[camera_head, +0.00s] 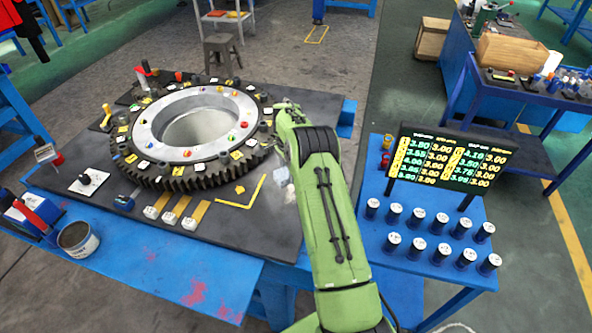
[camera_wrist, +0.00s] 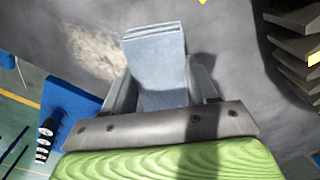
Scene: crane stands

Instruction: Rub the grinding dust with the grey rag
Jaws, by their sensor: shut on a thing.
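In the wrist view my gripper (camera_wrist: 163,88) is shut on a folded blue-grey rag (camera_wrist: 155,52), with a finger on each side of it. A pale, powdery patch of grinding dust (camera_wrist: 92,50) lies on the dark plate just left of the rag. Part of the patch may be hidden behind the rag and finger. I cannot tell whether the rag touches the plate. In the head view my green arm hides most of the gripper, and a small pale bit of the dust or rag shows at its left edge.
A large gear ring (camera_head: 145,135) with many small parts stands on the dark plate (camera_head: 235,225), left of my arm. Its teeth show at the right in the wrist view. A blue side table (camera_head: 400,280) with several capped cylinders and a price board (camera_head: 450,162) stands at right.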

